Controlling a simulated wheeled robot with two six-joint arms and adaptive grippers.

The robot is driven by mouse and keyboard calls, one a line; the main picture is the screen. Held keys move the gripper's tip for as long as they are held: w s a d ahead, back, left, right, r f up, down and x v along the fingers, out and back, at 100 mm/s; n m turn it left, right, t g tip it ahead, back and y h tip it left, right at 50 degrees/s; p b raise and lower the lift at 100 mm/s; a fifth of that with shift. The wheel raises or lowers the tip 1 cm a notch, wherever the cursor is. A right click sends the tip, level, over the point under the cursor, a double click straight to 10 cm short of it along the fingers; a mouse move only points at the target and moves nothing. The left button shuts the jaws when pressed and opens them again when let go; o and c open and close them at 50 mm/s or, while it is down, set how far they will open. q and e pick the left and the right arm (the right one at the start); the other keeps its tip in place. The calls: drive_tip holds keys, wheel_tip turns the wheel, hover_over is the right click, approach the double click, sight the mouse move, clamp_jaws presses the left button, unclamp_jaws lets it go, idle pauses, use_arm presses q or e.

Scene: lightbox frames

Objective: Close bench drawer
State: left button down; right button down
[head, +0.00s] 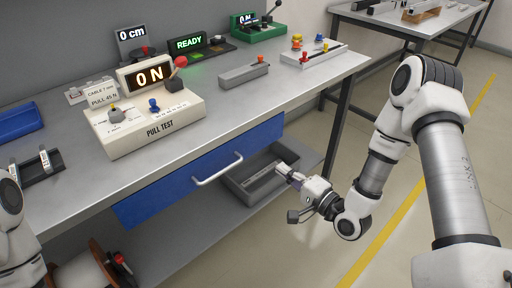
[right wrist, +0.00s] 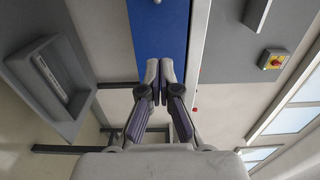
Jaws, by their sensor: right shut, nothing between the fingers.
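The bench drawer has a blue front (head: 205,168) with a white bar handle (head: 218,170), under the bench top's front edge. I cannot tell how far the front stands out. In the right wrist view, the blue front (right wrist: 160,40) runs up to the top edge. My right gripper (head: 284,170) is shut and empty, right of the handle and near the front's right end. In the right wrist view its fingertips (right wrist: 165,66) overlap the lower end of the blue front; contact cannot be told. My left arm shows at the left edge, its gripper out of view.
A grey bin (head: 236,187) stands on the lower shelf behind my right gripper. The bench top (head: 235,115) carries a pull test unit (head: 150,128), a grey block (head: 244,75) and displays. A spool (head: 82,272) is at the lower left. Floor is clear at the right.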

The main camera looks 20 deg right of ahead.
sight(249, 143)
drive_tip(key=x, duration=1.1)
drive_tip(key=shift+w, duration=0.35)
drive_tip(key=shift+a, duration=0.1)
drive_tip(key=b+x, duration=0.1)
drive_tip(key=x, duration=0.2)
drive_tip(key=shift+r, duration=0.15)
drive_tip(key=shift+s, duration=0.1)
